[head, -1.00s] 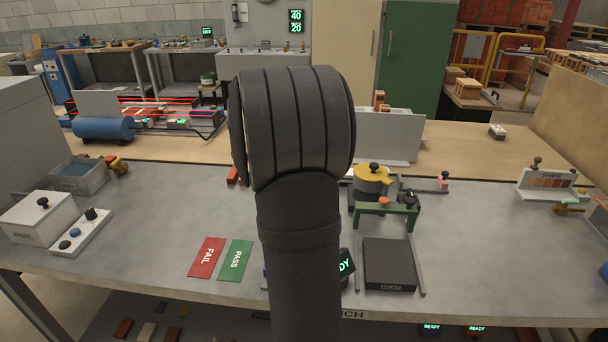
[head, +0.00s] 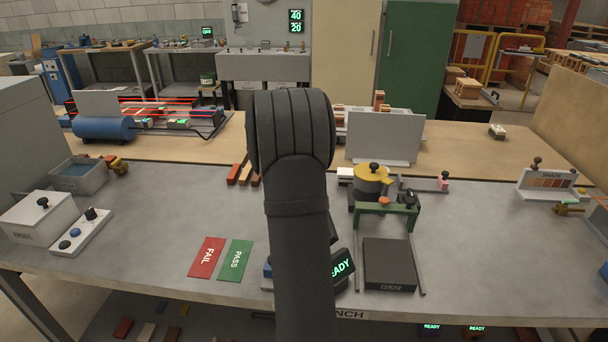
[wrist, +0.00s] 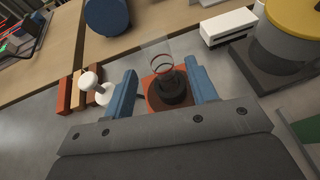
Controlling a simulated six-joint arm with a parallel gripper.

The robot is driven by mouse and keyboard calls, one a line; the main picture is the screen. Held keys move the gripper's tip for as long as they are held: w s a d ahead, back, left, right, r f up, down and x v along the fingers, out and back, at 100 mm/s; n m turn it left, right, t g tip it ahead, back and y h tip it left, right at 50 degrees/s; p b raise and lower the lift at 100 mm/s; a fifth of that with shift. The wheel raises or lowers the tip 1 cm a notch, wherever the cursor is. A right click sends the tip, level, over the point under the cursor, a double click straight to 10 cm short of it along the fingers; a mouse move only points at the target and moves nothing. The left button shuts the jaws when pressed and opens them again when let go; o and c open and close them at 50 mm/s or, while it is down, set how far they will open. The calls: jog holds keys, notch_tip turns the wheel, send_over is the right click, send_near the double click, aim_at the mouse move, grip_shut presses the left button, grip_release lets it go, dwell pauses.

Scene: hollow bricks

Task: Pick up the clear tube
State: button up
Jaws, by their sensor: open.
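The clear tube (wrist: 162,64) shows in the wrist view, see-through with thin red rings. It stands at a black round base (wrist: 172,90) on a red-orange plate (wrist: 152,98). My gripper (wrist: 161,73) is open, its two blue fingers on either side of the tube in the picture, with visible gaps. I cannot tell how far the fingertips are above or in front of the tube. In the head view my own arm hides the tube and the gripper.
A white knobbed piece (wrist: 92,84) is close to the left finger. Reddish and tan bars (wrist: 70,92) lie beyond it. A white block (wrist: 228,27) and a yellow-lidded pot (head: 371,180) are to the right. An upright grey panel (head: 385,137) stands behind the pot.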

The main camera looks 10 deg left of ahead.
jog(key=shift+r+x, duration=0.15)
jog(key=shift+x, duration=1.4)
jog(key=shift+r+x, duration=0.15)
jog(key=shift+x, duration=1.35)
jog(key=shift+w+d, duration=0.1)
jog(key=shift+d, duration=0.05)
grip_shut()
jog(key=shift+r, duration=0.1)
